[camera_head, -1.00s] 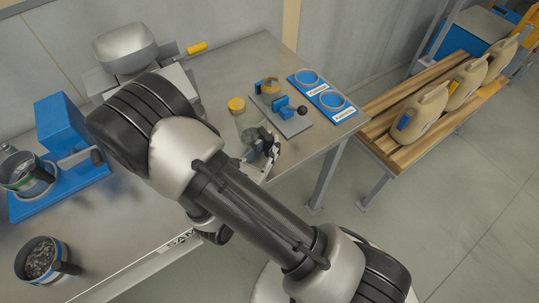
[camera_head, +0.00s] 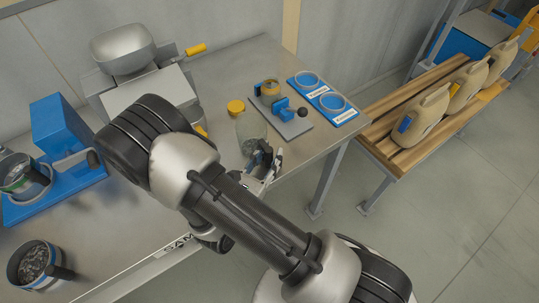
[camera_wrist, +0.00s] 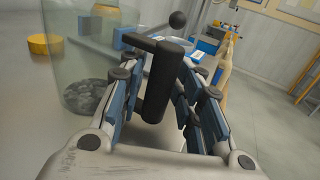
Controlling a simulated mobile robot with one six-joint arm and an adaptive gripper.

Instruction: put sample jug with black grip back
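A clear jug (camera_head: 251,132) stands on the steel bench near its front edge. It has dark grains in the bottom, and it shows large at the left of the wrist view (camera_wrist: 92,65). Its black grip (camera_wrist: 160,85) hangs between my fingers in the wrist view, joined to the jug by a short bar at the top. My gripper (camera_head: 267,158) is at the near side of the jug. The fingers look open around the grip, with gaps at its lower end; contact near the tips is hard to judge. The jug looks upright.
A yellow lid (camera_head: 236,106) is close behind the jug. Beyond are a small clamp plate (camera_head: 290,126) and a blue two-ring holder (camera_head: 335,113). A grain-filled cup (camera_head: 18,262) and blue device (camera_head: 62,125) are at left. Tan canisters (camera_head: 420,112) stand on a wooden rack.

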